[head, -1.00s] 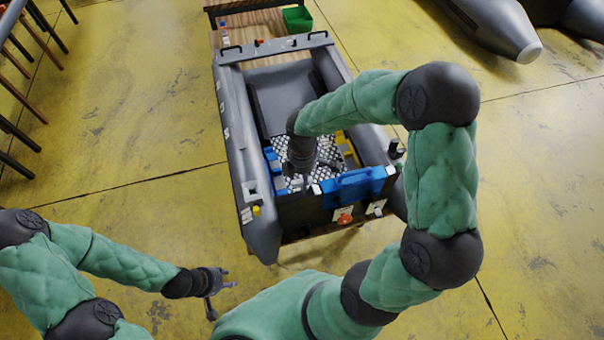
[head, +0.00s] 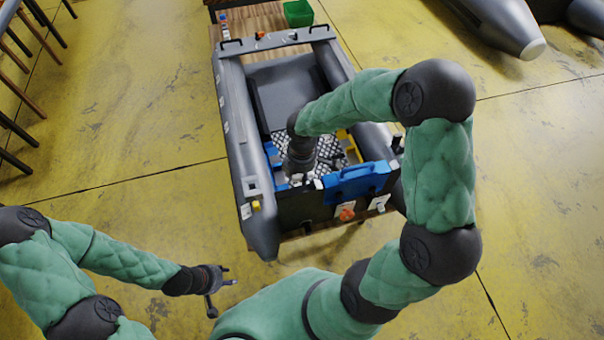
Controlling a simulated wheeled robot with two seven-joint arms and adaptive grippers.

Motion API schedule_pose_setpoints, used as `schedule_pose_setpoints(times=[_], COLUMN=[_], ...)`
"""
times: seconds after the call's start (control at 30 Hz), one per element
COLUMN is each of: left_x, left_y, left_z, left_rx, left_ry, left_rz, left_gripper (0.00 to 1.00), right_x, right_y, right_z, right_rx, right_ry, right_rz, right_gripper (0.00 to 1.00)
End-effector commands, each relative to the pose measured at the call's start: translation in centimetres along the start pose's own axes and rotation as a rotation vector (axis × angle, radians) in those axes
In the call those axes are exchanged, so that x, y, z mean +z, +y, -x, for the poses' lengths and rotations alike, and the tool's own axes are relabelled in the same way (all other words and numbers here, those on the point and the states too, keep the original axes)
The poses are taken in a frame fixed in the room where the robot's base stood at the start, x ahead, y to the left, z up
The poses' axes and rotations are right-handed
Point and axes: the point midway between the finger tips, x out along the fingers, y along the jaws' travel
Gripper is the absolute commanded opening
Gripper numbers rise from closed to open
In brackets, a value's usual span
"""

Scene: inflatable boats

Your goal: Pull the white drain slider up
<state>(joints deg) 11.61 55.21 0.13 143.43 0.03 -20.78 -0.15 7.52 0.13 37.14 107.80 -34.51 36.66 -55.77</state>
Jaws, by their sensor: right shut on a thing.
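The grey inflatable boat (head: 236,150) stands in the middle of the view, with a dark transom at its near end. My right gripper (head: 299,178) reaches down at the inner side of that transom. Its wrist hides most of its fingers. It is shut on a small white part (head: 318,184), which seems to be the white drain slider; only a bit of white shows beside the fingers, so its height is unclear. My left gripper (head: 224,296) is open and empty over the floor at the lower left, apart from the boat.
A blue bracket (head: 357,181) sits on the transom right of my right gripper. Below it are an orange knob (head: 347,214) and white plates. A checkered floor panel lies inside the boat. A green bin (head: 298,14) stands behind. Yellow floor is free at left.

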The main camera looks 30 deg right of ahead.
Motion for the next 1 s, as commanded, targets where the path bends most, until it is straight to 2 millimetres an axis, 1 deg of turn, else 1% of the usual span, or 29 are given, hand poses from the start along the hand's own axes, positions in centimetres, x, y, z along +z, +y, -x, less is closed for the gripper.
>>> schedule_pose_setpoints(times=[0.03,0.17,1.0], left_x=[0.0,0.0,0.1], left_y=[0.0,0.1,0.9], left_z=[0.0,0.2,2.5], left_rx=[0.0,0.0,0.0], left_ry=[0.0,0.0,0.0], left_rz=[0.0,0.0,0.0], left_gripper=[0.4,0.4,0.4], right_x=[0.1,0.1,0.1], right_y=[-1.0,-1.1,-1.0], right_z=[-0.6,-0.4,2.6], right_rx=[-0.029,-0.03,-0.028], right_ry=[-0.007,-0.007,-0.006], right_rz=[0.005,0.004,0.003], right_gripper=[0.0,0.0,0.0])
